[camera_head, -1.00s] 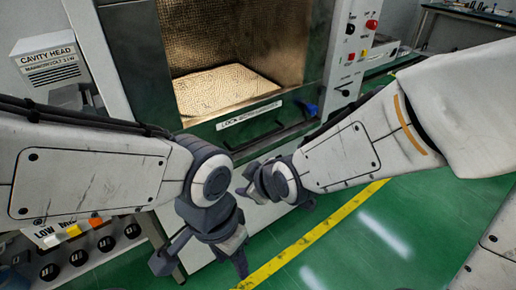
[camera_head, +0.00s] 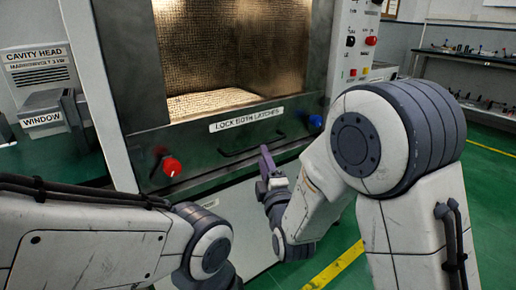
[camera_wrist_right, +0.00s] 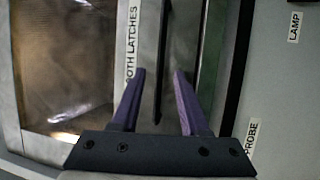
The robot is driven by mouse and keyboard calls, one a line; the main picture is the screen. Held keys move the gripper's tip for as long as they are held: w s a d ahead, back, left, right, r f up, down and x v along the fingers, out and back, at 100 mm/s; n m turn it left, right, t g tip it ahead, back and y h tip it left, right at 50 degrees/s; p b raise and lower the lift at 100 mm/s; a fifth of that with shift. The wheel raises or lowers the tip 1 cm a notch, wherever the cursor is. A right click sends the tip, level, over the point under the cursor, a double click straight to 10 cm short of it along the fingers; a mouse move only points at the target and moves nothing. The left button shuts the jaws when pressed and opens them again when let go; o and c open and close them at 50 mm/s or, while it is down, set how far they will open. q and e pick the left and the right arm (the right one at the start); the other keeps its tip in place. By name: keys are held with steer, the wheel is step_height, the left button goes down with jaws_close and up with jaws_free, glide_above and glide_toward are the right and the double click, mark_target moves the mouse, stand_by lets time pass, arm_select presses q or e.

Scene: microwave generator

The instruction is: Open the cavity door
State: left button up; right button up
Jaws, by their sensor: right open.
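The cavity door (camera_head: 205,150) has a mesh-backed window (camera_head: 235,50), a label reading LOCK BOTH LATCHES and a dark bar handle (camera_head: 240,151) below it. It looks shut. A red knob (camera_head: 171,167) sits at its lower left and a blue knob (camera_head: 315,121) at its lower right. My right gripper (camera_head: 267,160) is in front of the handle's right part. In the right wrist view its purple fingers (camera_wrist_right: 157,100) are open, with the handle (camera_wrist_right: 162,60) lying between them in the picture; contact cannot be told. My left arm is at the bottom, its fingers out of sight.
A control panel (camera_head: 358,45) with red and yellow buttons stands right of the door. A CAVITY HEAD unit (camera_head: 40,75) and a WINDOW label are at the left. Green floor (camera_head: 440,165) with a yellow line is open at the right; a bench (camera_head: 470,60) stands far back.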

mark_target(258, 146)
steer(key=x, duration=0.6)
steer(key=shift+w+a, duration=0.1)
steer(key=shift+w, duration=0.1)
steer(key=shift+c, duration=0.3)
jaws_close()
stand_by(0.9)
